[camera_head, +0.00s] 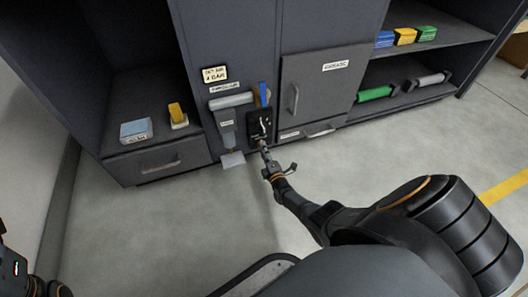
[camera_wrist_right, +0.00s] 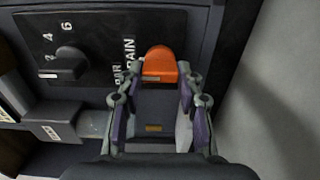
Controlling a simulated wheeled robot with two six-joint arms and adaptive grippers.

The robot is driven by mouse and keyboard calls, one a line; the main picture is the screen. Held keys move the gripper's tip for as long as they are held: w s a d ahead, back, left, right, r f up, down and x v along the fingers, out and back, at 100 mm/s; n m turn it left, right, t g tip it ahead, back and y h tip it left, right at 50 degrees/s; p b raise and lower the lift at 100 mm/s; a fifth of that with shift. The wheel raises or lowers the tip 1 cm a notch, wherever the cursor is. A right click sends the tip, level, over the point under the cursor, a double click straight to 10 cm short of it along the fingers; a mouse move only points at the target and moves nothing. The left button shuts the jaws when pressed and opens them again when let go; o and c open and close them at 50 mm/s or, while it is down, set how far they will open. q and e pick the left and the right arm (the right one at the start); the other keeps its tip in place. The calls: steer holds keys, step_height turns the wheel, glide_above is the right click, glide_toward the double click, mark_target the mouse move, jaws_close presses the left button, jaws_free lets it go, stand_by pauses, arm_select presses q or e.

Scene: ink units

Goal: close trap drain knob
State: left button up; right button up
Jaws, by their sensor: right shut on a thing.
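The trap drain knob (camera_wrist_right: 160,65) is orange and sits at the lower right corner of a black panel (camera_wrist_right: 110,38), beside partly hidden lettering that ends in "RAIN". My right gripper (camera_wrist_right: 160,82) has one finger on each side of the knob and is shut on it. In the head view the right gripper (camera_head: 264,150) reaches the lower edge of the black panel (camera_head: 259,122) on the cabinet front. The knob is too small and covered to make out there. My left gripper is not in view; only dark parts of mine show at the lower left.
A black dial (camera_wrist_right: 65,66) with numbers is on the same panel. A grey pipe (camera_head: 231,100) and a blue lever (camera_head: 263,94) are above and beside it. A closed cabinet door (camera_head: 315,90) is to the right. The floor (camera_head: 160,225) in front is clear.

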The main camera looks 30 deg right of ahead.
steer(key=o, duration=1.1)
steer(key=shift+o, duration=0.2)
steer(key=v, duration=1.2)
steer(key=shift+f, duration=0.1)
